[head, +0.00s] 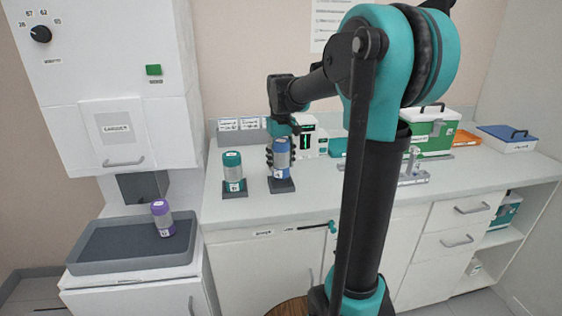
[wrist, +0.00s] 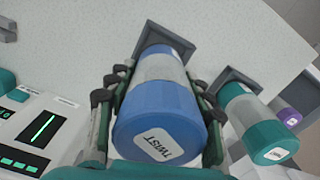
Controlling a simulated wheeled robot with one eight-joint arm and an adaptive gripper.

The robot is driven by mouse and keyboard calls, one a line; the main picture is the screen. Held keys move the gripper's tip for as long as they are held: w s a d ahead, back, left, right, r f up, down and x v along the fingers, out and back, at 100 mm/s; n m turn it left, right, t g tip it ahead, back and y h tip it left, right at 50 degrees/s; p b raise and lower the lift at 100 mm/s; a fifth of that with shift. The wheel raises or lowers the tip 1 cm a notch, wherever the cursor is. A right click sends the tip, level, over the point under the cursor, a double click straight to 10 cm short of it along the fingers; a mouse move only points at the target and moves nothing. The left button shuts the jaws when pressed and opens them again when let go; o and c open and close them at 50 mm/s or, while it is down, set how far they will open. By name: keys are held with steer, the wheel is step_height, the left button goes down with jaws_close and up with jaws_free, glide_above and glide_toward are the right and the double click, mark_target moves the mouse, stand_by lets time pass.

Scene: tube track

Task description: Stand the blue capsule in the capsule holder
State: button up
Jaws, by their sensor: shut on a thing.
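The blue capsule (head: 281,159) stands upright at a dark square holder (head: 282,185) on the white counter. It has blue ends and a pale middle band. In the wrist view the blue capsule (wrist: 158,105) fills the space between the jaws, its end lettered "TWIST" facing the camera. My gripper (head: 279,152) is shut on it, with a finger on each side (wrist: 160,95). The capsule's far end meets the dark holder (wrist: 165,38) in the wrist view; how deep it sits is hidden.
A teal capsule (head: 233,173) stands in a similar dark holder just left; it also shows in the wrist view (wrist: 255,120). A purple capsule (head: 162,217) stands on the grey tray (head: 100,243). A white device with a green display (head: 308,140) is behind. Counter in front is clear.

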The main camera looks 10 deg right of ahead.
mark_target(281, 141)
steer(key=shift+f, duration=0.2)
steer(key=shift+f, duration=0.3)
steer(key=shift+f, duration=1.1)
stand_by(0.3)
steer(key=o, duration=1.4)
steer(key=shift+c, duration=0.2)
step_height(281, 141, up, 12)
steer(key=shift+r, duration=0.1)
